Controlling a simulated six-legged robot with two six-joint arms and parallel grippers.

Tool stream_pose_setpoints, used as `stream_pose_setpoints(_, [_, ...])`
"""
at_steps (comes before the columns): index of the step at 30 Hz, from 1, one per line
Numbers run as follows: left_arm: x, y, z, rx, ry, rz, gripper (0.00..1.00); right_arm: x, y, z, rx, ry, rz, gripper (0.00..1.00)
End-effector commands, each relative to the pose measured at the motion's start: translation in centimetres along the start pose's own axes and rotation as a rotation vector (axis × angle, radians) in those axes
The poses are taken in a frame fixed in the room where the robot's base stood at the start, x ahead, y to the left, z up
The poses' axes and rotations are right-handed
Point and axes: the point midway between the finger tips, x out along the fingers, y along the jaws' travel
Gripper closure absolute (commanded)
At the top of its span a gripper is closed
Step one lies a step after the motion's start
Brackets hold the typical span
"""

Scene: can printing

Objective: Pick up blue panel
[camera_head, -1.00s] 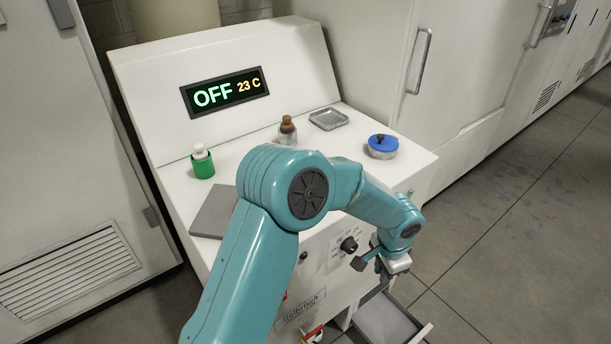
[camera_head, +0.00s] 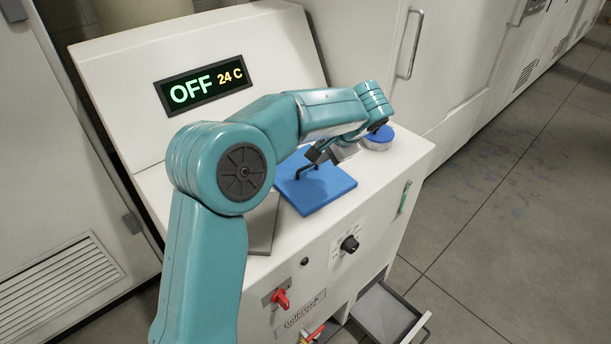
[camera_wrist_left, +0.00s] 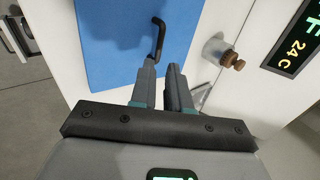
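The blue panel (camera_head: 322,192) lies flat on the white machine's top, with a black bent handle (camera_head: 303,172) standing on it. In the left wrist view the panel (camera_wrist_left: 108,45) fills the upper left and the handle (camera_wrist_left: 160,36) is just beyond the fingertips. My left gripper (camera_head: 318,152) is above the panel's far side, close to the handle. In the wrist view its fingers (camera_wrist_left: 160,68) are a little apart with nothing clearly between them. The handle's lower end is near one fingertip; I cannot tell if they touch. My right gripper is not in view.
A blue-lidded round tin (camera_head: 379,138) stands just right of the gripper. A grey plate (camera_head: 262,226) lies left of the panel. An open drawer (camera_head: 384,314) juts out below.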

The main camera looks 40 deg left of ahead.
Motion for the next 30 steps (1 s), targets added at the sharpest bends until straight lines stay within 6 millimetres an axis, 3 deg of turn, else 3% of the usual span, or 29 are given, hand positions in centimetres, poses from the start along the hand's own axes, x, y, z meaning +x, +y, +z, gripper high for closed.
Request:
stream_pose_setpoints(8, [2.7,-0.1,0.1,0.002,-0.002,0.001,0.84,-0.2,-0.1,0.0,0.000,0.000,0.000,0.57])
stream_pose_setpoints(16, [6.8,-0.2,0.2,0.002,-0.001,0.001,0.84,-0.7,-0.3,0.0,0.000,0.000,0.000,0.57])
stream_pose_setpoints(24, [7.3,-0.2,0.2,0.001,0.001,0.001,0.84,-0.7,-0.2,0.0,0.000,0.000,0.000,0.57])
stream_pose_setpoints(26, [7.2,-0.2,0.2,0.001,0.001,0.001,1.00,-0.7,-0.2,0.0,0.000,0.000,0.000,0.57])
stream_pose_setpoints(30, [7.2,-0.2,0.2,0.001,0.001,0.001,1.00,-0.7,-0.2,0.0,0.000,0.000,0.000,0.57])
